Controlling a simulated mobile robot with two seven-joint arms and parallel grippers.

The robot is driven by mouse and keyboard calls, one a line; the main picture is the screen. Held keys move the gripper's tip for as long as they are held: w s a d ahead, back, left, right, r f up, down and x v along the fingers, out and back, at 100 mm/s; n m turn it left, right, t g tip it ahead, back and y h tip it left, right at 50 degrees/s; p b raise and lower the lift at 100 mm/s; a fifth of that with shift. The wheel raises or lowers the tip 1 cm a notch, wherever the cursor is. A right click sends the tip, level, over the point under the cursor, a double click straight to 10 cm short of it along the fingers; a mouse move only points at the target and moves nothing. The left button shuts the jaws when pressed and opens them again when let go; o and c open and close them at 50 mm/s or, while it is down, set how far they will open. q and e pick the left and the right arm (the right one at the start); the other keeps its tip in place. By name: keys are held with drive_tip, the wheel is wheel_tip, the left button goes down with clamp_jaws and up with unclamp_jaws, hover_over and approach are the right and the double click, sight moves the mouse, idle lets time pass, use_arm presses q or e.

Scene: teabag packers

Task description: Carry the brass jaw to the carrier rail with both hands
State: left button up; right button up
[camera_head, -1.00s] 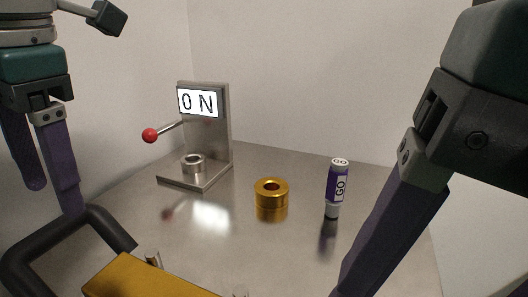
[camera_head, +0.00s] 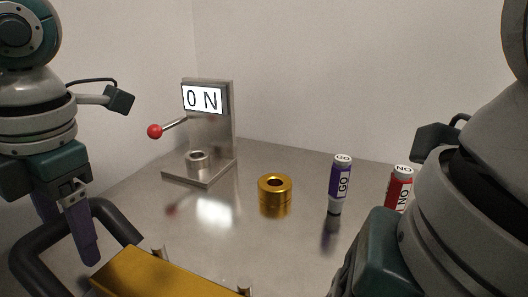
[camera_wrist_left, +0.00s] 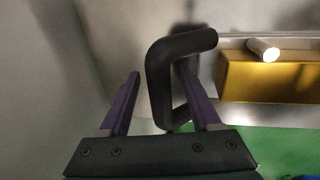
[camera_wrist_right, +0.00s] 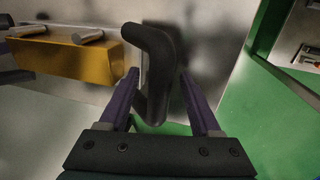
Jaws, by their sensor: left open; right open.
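The brass jaw is a golden bar (camera_head: 165,277) with upright metal pins, at the bottom of the head view. A black loop handle (camera_head: 28,270) is on its left end. My left gripper (camera_head: 70,240) is open at this handle. In the left wrist view its fingers (camera_wrist_left: 158,85) stand on either side of the handle's grip (camera_wrist_left: 160,80), apart from it. In the right wrist view my right gripper (camera_wrist_right: 158,78) is open, with the other black handle (camera_wrist_right: 150,80) between its fingers. My right arm hides that gripper and handle in the head view. I cannot make out the carrier rail.
A metal press (camera_head: 212,130) with an ON sign and red-knobbed lever stands at the back left. A brass ring (camera_head: 275,190), a purple GO marker (camera_head: 340,183) and a red NO marker (camera_head: 400,187) stand on the metal table (camera_head: 240,240). A green surface (camera_wrist_right: 285,100) shows below.

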use_arm(q)
drive_tip(key=shift+w+a+f, duration=0.1)
drive_tip(key=shift+a+f, duration=0.1)
drive_tip(key=shift+f, duration=0.7)
use_arm(e)
drive_tip(key=shift+a+f, duration=0.2)
drive_tip(key=shift+f, duration=0.7)
use_arm(q)
clamp_jaws()
use_arm(e)
clamp_jaws()
use_arm(q)
drive_tip(key=shift+r, duration=0.1)
use_arm(e)
drive_tip(key=shift+w+r, duration=0.1)
